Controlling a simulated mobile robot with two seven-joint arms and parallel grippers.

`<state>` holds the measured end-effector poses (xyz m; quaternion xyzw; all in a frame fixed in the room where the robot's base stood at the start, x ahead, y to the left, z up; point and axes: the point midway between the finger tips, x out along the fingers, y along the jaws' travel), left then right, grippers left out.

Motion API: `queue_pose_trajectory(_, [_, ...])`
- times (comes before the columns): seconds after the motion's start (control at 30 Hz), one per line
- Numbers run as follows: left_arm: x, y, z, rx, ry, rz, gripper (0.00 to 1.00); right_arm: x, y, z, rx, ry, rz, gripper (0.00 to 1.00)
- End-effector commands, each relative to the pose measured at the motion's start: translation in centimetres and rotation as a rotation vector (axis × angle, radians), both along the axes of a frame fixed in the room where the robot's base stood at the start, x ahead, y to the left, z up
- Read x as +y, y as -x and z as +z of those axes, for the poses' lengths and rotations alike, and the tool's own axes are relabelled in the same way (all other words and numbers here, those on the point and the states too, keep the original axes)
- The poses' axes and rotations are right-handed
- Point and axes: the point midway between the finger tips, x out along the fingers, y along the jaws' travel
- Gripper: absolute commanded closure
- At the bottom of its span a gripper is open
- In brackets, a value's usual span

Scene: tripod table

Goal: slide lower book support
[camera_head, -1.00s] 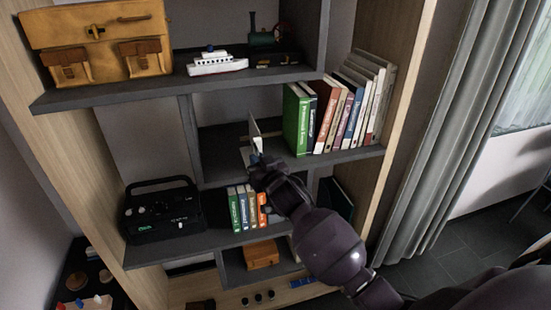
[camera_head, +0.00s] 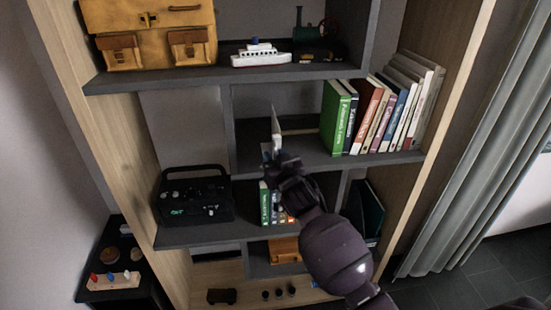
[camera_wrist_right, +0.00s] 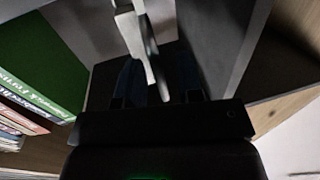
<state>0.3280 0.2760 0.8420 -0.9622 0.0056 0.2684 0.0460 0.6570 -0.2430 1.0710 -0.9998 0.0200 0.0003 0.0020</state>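A thin pale book support (camera_head: 276,122) stands upright on the middle shelf, left of the row of books and apart from them. My right gripper (camera_head: 272,157) is at its lower front part and hides its base in the head view. In the right wrist view the white support (camera_wrist_right: 142,42) runs down between my two dark fingers (camera_wrist_right: 158,85). The fingers stand apart, with dark gaps beside the support; I cannot tell whether one touches it. My left gripper is not in view.
A green book (camera_head: 336,118) leads a row of books on the middle shelf, to the right. A dark divider (camera_head: 231,130) stands to the left. A black radio (camera_head: 193,198) and small books (camera_head: 265,203) are on the shelf below. A toy ship (camera_head: 261,55) is above.

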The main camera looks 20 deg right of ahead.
Motion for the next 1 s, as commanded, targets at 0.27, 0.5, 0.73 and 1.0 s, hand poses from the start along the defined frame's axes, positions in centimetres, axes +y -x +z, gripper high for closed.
queue_pose_trajectory(0.27, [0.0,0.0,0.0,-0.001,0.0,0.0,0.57,0.0,0.6,0.0,0.0,-0.001,0.0,0.67])
queue_pose_trajectory(0.5, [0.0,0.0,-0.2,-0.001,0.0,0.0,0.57,0.2,4.2,-0.1,0.001,-0.002,0.001,0.67])
queue_pose_trajectory(0.73, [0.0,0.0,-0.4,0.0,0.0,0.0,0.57,0.3,8.2,-0.1,0.001,-0.001,-0.001,0.67])
queue_pose_trajectory(1.0, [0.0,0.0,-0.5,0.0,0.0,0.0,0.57,0.4,10.6,-0.1,0.001,0.0,0.0,0.67])
